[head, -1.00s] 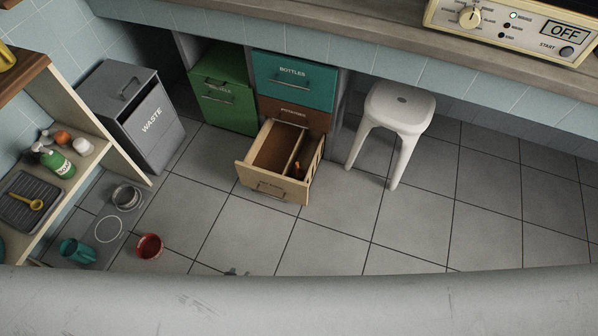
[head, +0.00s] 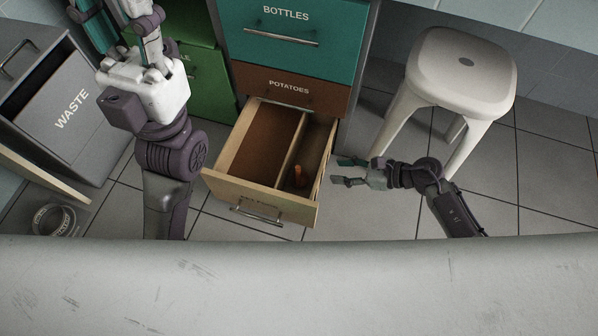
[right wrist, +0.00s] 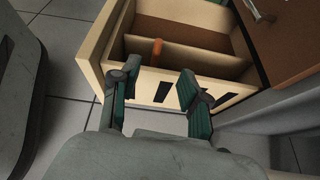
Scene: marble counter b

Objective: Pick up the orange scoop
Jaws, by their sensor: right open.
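The orange scoop (head: 299,177) lies in the narrow right compartment of the open wooden drawer (head: 259,203). Only a small orange part shows, and its full shape cannot be told. In the right wrist view the orange part (right wrist: 157,50) stands up against the divider, beyond the slotted side wall (right wrist: 180,95). My right gripper (head: 345,173) is open and empty, outside the drawer just right of its side wall, and its fingers point at the drawer (right wrist: 155,82). My left gripper (head: 108,14) is at the upper left, away from the drawer, with its fingertips at the picture's edge.
The drawer is below the brown potatoes front (head: 290,87) and teal bottles front (head: 288,30). A white stool (head: 462,75) stands right of it, its legs near my right arm. A grey waste bin (head: 70,110) is left. A metal ring-shaped item (head: 54,219) lies on the floor.

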